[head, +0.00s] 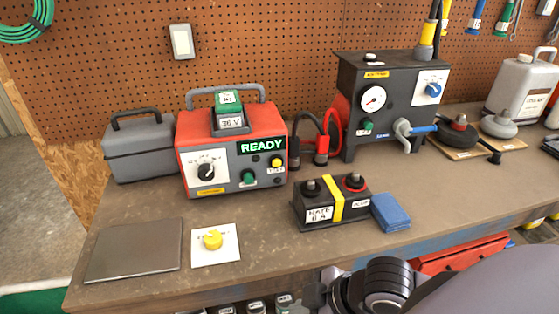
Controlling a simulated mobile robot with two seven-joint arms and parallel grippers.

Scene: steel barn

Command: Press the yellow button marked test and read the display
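A red tester box (232,150) with a grey carrying handle stands on the workbench, left of centre. The small round yellow button (276,163) is on the right of its front face, above a small label that seems to read TEST. The display (262,146) just above it is lit and reads READY in green. The front also has a black dial (207,172) on a white plate and a green knob (248,177). A green-topped module (229,112) on top reads 36 V. Neither gripper shows; only parts of my arm are at the lower right.
A black battery (330,203) and blue sponge (390,212) sit right of the tester's front. A yellow knob on a white card (215,244) and a grey plate (134,250) lie ahead of it. A grey toolbox (140,148) and gauge machine (388,100) flank it.

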